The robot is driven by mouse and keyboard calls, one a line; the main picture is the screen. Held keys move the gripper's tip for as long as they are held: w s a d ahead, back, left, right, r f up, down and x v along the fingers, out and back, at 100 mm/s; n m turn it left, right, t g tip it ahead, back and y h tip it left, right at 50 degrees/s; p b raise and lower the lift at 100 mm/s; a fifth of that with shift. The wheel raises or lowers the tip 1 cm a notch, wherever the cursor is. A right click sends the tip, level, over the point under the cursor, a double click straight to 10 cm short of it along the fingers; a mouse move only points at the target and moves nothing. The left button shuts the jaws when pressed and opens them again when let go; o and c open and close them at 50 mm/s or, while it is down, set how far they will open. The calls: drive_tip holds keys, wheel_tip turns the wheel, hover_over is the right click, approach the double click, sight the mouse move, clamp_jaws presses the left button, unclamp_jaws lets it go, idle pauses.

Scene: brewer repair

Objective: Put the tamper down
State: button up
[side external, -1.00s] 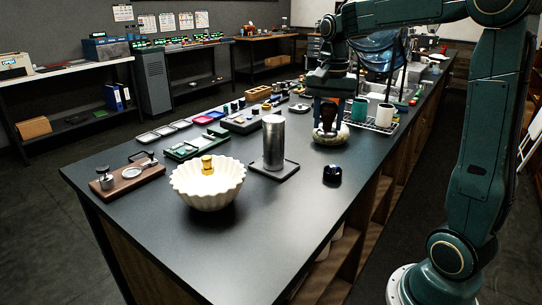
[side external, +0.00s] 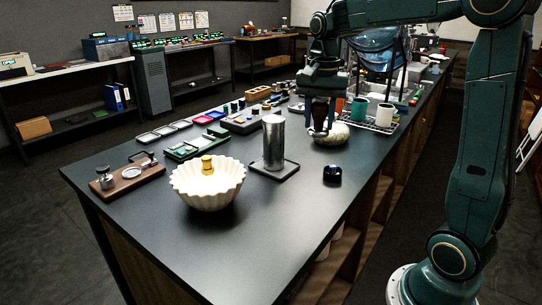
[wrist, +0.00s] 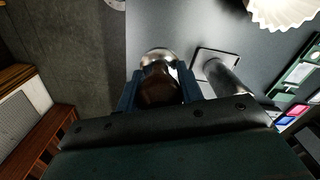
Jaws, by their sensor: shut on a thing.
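My gripper (side external: 319,112) is above the dark counter, shut on the tamper. The tamper's brown handle (side external: 320,118) sits between the fingers in the side view. In the wrist view, my gripper (wrist: 160,90) has its two blue fingers on either side of the tamper (wrist: 160,88), whose rounded metal part (wrist: 157,55) shows beyond them. In the side view, the tamper is just left of a pale round thing (side external: 338,136) and partly overlaps it. I cannot tell whether the tamper's lower end touches anything.
A steel cylinder (side external: 273,142) stands on a dark square plate (side external: 285,176). A small dark round piece (side external: 332,174), a white fluted bowl (side external: 207,191) and a wooden board (side external: 128,184) are nearer the front. Cups stand on a rack at right.

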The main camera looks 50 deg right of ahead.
drive_tip(key=w+a, duration=0.3)
drive_tip(key=a, duration=1)
drive_tip(key=w+a, duration=0.4)
drive_tip(key=a, duration=0.9)
drive_tip(key=shift+s+f, duration=0.2)
drive_tip(key=shift+f, duration=9.65)
drive_tip(key=shift+f, duration=0.15)
drive_tip(key=o, duration=1.2)
wheel_tip(320, 180, up, 12)
drive_tip(key=shift+r, duration=0.15)
